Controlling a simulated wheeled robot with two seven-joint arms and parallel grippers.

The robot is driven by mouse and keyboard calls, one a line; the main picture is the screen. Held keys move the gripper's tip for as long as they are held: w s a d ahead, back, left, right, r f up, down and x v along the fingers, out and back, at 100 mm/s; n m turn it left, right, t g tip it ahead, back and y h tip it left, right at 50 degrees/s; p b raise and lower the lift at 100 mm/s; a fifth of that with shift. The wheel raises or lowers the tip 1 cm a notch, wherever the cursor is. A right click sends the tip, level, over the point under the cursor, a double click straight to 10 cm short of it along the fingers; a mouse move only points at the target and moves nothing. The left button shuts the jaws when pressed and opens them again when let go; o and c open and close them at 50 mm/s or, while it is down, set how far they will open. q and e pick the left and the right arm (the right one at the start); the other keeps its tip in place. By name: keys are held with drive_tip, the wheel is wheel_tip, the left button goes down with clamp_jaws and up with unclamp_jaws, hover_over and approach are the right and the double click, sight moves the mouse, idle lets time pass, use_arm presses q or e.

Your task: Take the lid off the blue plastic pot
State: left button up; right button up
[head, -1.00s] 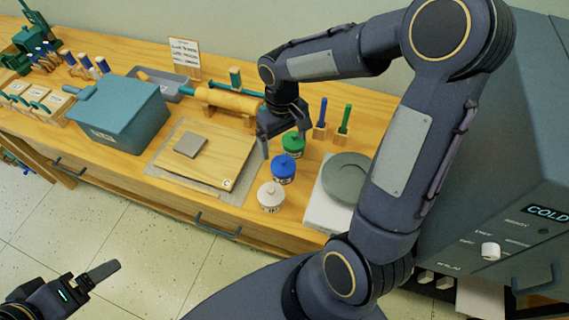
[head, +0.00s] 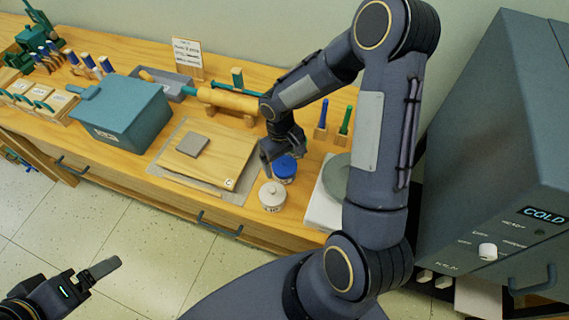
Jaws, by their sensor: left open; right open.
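The blue plastic pot (head: 285,168) stands on the wooden counter with its blue lid on. A white pot (head: 272,196) stands just in front of it. My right gripper (head: 275,160) is open, pointing down at the blue pot's upper left side; I cannot tell whether a finger touches the lid. The green pot behind is hidden by my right gripper and wrist. My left gripper (head: 95,276) is open and empty, low over the floor at the lower left.
A wooden board (head: 215,165) with a grey square slab lies left of the pots. A teal box (head: 122,112) stands further left. A white stand with a grey-green disc (head: 337,178) is at the right, partly behind my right arm. A kiln (head: 500,150) stands far right.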

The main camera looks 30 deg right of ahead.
drive_tip(key=c, duration=1.1)
drive_tip(key=shift+o, duration=0.2)
drive_tip(key=shift+r, duration=0.1)
